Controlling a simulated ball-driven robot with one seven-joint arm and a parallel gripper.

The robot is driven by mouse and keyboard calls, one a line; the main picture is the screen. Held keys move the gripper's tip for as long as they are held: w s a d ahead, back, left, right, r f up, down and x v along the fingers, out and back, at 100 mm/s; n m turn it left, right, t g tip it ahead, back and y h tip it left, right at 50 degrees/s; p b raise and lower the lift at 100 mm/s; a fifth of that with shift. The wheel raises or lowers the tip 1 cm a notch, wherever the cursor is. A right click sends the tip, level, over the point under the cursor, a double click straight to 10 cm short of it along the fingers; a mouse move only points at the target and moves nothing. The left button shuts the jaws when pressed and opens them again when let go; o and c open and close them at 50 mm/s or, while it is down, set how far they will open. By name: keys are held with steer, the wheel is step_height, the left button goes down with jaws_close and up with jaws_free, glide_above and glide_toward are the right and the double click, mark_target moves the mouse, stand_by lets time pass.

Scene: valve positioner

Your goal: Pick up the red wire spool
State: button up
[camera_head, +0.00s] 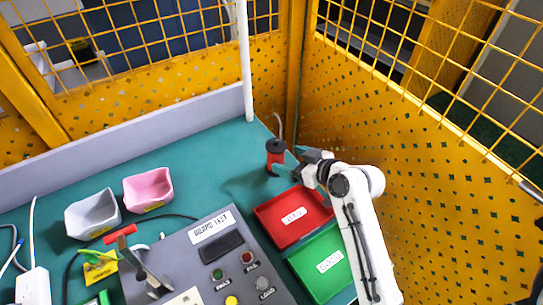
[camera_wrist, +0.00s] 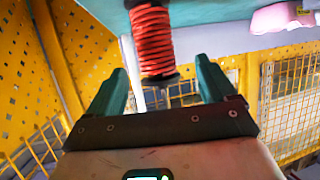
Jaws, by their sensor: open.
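The red wire spool (camera_head: 276,150) stands upright on the teal table near the far corner, with a dark top. In the wrist view the red spool (camera_wrist: 152,38) shows its ribbed red winding upside down and its dark end lies in line with the gap between the fingers. My gripper (camera_head: 298,160) is just right of the spool, with its fingers pointing towards it. In the wrist view my gripper (camera_wrist: 161,66) is open, one green finger on each side of the gap, and holds nothing. I cannot tell whether the fingertips have passed the spool's sides.
A red tray (camera_head: 277,231) and a green tray (camera_head: 307,265) lie below my gripper. A grey control box (camera_head: 195,262) is at the front, with grey (camera_head: 93,214) and pink (camera_head: 148,190) bins at left. Yellow mesh fencing (camera_head: 440,190) stands close at right.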

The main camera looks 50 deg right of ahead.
mark_target(283, 156)
steer(key=shift+d+p+x, duration=0.15)
steer(key=shift+p+x, duration=0.15)
steer(key=shift+x, duration=1.45)
steer(key=shift+d+p+x, duration=0.1)
steer(key=shift+p+x, duration=0.15)
steer(key=shift+x, duration=1.5)
steer(key=shift+s+f, duration=0.1)
steer(key=shift+f, duration=0.1)
steer(key=c, duration=1.2)
steer(key=shift+r, duration=0.1)
steer(key=shift+c, duration=0.3)
